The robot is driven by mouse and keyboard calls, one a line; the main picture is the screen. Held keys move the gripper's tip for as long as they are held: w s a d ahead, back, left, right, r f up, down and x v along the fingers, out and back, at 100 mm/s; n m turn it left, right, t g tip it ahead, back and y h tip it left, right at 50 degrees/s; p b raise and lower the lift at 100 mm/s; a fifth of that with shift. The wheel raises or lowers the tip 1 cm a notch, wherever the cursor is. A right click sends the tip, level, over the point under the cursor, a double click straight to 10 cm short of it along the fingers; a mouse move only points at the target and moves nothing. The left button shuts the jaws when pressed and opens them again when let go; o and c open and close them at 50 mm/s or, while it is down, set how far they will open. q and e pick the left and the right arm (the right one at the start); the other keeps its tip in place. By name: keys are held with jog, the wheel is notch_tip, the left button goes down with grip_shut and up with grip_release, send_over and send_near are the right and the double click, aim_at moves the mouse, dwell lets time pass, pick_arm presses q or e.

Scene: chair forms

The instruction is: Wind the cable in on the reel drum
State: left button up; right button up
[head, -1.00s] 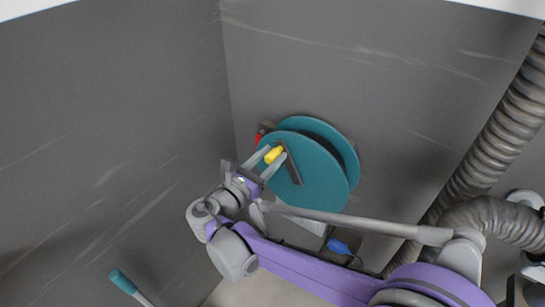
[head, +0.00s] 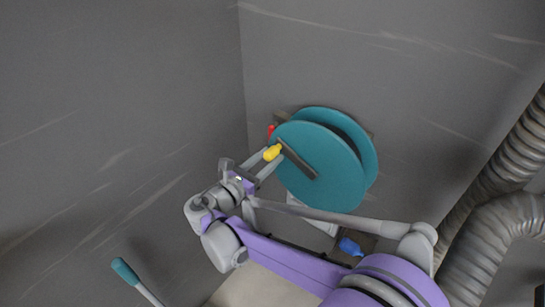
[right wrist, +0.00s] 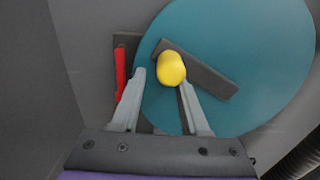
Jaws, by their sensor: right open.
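The teal reel drum (head: 335,190) is mounted by the grey wall. A dark crank arm (head: 300,160) crosses its face and carries a yellow knob (head: 272,152). My right gripper (head: 268,163) is open at the knob, its fingers pointing towards the drum. In the right wrist view the yellow knob (right wrist: 171,70) lies between the fingertips (right wrist: 161,80), overlapping the right one; contact cannot be told. No cable can be made out on the drum. A blue plug-like piece (head: 350,247) is below the reel, partly behind my arm. My left gripper is out of view.
A red piece (right wrist: 121,70) on a dark bracket is close to the left finger, beside the drum. Thick ribbed hoses (head: 490,245) run down the right side. A teal-handled lever (head: 124,271) stands at lower left. The left wall is clear.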

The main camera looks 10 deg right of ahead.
jog(key=shift+w+f, duration=0.1)
jog(key=shift+f, duration=0.1)
jog(key=f+b, duration=0.2)
jog(key=f, duration=0.1)
jog(key=f+b, duration=0.1)
jog(key=shift+w+a+f, duration=0.3)
jog(key=shift+w, duration=0.05)
jog(key=o, duration=0.7)
jog(key=v, duration=1)
